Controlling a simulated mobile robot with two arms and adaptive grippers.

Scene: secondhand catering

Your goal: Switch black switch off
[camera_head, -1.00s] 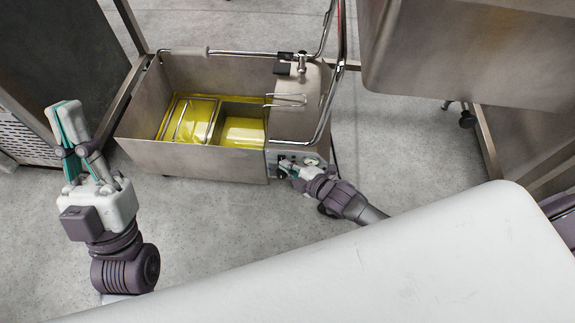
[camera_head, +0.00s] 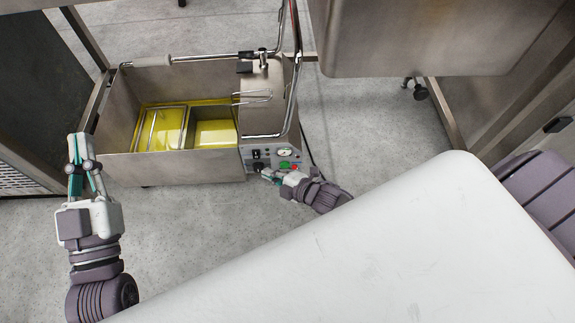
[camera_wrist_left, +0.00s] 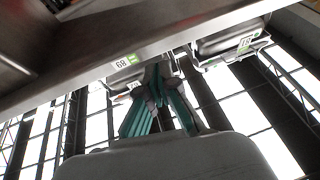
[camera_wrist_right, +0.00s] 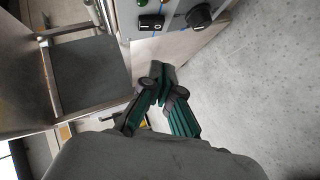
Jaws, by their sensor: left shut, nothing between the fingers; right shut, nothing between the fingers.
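The fryer's grey control panel (camera_head: 272,157) sits at its front right corner. A small black switch (camera_head: 256,154) is on it in the head view; in the right wrist view a black rocker switch (camera_wrist_right: 151,23) sits beside a round black knob (camera_wrist_right: 199,16). Its on or off position is too small to tell. My right gripper (camera_head: 266,174) is shut and empty, just in front of the panel's lower left part; its fingertips (camera_wrist_right: 160,78) appear apart from the switch. My left gripper (camera_head: 80,142) is shut and empty, left of the fryer.
The steel fryer (camera_head: 170,168) holds yellow oil and a wire basket (camera_head: 160,130). A white surface (camera_head: 380,240) fills the lower right, close to my right arm. A steel cabinet (camera_head: 410,40) stands at the back right. Floor (camera_head: 355,130) right of the fryer is clear.

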